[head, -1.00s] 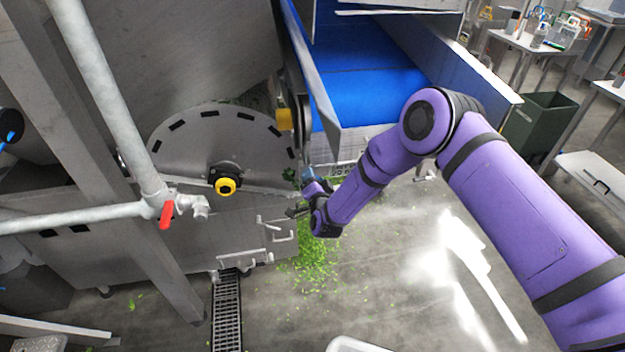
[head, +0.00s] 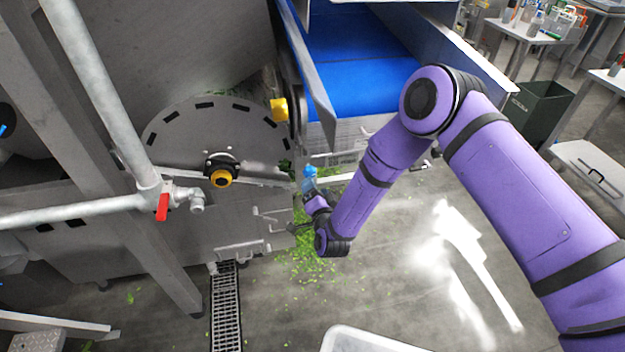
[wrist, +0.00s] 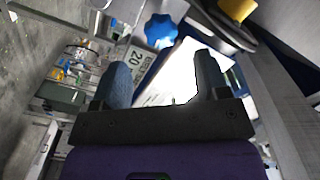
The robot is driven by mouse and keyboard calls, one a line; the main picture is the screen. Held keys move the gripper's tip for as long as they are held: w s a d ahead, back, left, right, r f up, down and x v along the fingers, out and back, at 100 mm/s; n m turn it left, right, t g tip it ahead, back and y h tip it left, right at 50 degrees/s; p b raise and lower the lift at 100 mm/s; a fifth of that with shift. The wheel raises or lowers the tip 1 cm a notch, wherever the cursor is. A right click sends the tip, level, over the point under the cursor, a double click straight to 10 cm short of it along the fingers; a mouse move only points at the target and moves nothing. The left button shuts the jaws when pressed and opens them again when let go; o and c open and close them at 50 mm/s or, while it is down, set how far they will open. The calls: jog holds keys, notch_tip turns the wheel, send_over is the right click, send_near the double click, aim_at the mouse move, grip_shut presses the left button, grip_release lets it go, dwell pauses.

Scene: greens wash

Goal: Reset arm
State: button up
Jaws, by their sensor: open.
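My purple arm (head: 375,180) reaches in from the right in the head view and bends down to the wrist beside the steel machine. My gripper (wrist: 164,76) is open in the wrist view, with two dark fingers apart and nothing seen between their tips. In the head view its fingers are small and hard to make out. A blue star-shaped knob (wrist: 158,30) lies beyond the fingers in the wrist view. A small blue part (head: 310,176) shows just above my wrist in the head view; I cannot tell whether they touch.
The steel machine (head: 130,230) has a round cover with a yellow-ringed hub (head: 221,178). A pipe with a red valve handle (head: 163,207) stands in front. A blue conveyor (head: 365,90) is behind my arm. Green leaves (head: 305,262) litter the floor near a drain grate (head: 226,310).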

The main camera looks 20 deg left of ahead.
jog(key=shift+v, duration=0.85)
jog(key=shift+w, duration=0.1)
